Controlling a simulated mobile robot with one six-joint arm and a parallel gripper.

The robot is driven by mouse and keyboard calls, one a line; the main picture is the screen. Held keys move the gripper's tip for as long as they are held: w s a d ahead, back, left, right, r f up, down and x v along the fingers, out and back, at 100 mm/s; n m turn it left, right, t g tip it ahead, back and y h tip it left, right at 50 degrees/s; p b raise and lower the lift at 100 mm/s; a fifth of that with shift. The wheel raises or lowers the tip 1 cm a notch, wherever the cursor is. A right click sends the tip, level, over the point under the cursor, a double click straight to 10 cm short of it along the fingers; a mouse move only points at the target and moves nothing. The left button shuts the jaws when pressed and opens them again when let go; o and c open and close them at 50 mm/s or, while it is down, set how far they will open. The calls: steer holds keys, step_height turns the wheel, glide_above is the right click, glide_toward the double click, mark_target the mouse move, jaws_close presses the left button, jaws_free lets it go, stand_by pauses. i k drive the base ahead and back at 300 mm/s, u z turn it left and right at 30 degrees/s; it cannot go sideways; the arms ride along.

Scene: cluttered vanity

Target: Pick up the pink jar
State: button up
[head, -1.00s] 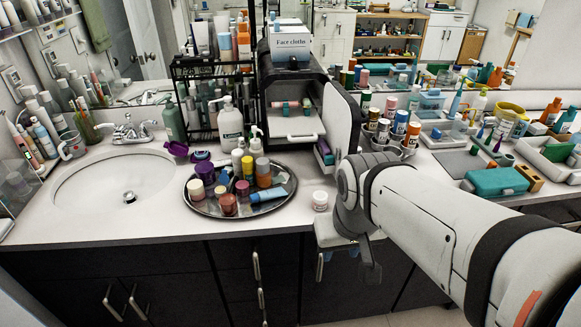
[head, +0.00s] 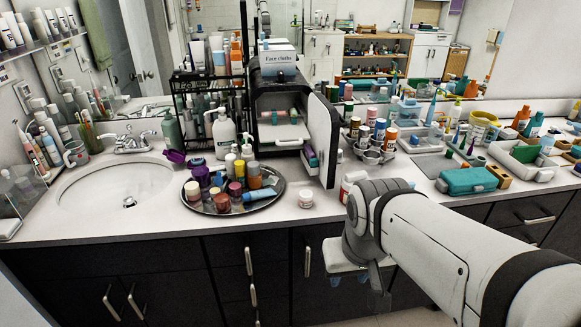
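A round metal tray (head: 268,203) on the counter holds several small jars and bottles. A pinkish-red jar (head: 222,203) stands at the tray's front, and a darker pink-red one (head: 235,190) stands just behind it. I cannot tell for certain which is the pink jar. A small pale jar (head: 306,198) stands alone on the counter, right of the tray. My gripper (head: 374,284) hangs in front of the counter's edge, right of the tray and clear of the jars. Its fingers are small and dark here, and their opening does not show.
A sink (head: 100,198) lies left of the tray. An open cabinet (head: 290,110) with its door (head: 318,140) swung out stands behind. A white jar (head: 352,180) is partly behind my arm. The counter's front strip is mostly clear.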

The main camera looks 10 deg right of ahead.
mark_target(306, 196)
steer(key=i, duration=0.9)
steer(key=u, duration=0.05)
